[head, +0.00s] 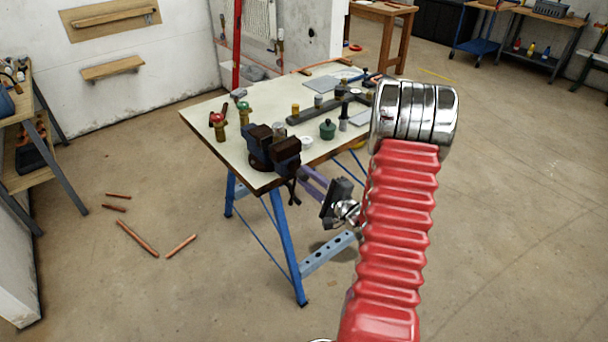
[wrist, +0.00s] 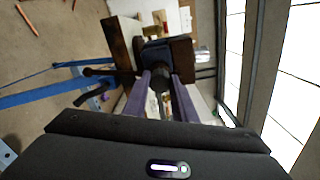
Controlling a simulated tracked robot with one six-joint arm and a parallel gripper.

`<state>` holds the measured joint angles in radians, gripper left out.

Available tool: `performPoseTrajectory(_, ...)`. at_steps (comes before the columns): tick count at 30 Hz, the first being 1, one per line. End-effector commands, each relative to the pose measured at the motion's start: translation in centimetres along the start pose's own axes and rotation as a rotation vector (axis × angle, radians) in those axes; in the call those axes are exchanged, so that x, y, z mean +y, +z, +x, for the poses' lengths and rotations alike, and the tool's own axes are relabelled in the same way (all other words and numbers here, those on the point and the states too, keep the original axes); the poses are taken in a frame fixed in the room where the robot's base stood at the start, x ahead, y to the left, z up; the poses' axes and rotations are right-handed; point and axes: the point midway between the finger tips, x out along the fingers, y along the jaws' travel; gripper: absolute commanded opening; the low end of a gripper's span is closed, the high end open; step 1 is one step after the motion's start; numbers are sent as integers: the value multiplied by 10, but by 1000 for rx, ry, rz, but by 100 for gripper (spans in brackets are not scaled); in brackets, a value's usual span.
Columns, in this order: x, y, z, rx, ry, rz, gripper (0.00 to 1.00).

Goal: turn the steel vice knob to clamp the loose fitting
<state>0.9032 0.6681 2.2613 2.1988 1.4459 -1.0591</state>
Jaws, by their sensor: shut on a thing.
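The dark blue vice (head: 272,152) is fixed at the near corner of the workbench. In the wrist view the vice body (wrist: 157,50) is straight ahead. My gripper (head: 304,172) reaches it from the front right. Its two purple fingers (wrist: 160,82) are shut on the vice knob (wrist: 160,78), a dark round end at the front of the vice. A dark handle (head: 292,186) hangs just below the vice. The fingers hide much of the knob. I cannot clearly make out the loose fitting between the jaws.
The pale bench top (head: 215,105) carries a red-handled valve (head: 218,125), a green-handled valve (head: 243,111), a green pot (head: 327,130) and a grey bar. Blue legs (head: 285,245) stand below. Several copper pipes (head: 137,238) lie on the floor at left.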

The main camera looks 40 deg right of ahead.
Motion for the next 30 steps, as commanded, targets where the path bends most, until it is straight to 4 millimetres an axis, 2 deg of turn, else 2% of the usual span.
performPoseTrajectory(30,2,-1,-2,7,2,806,0)
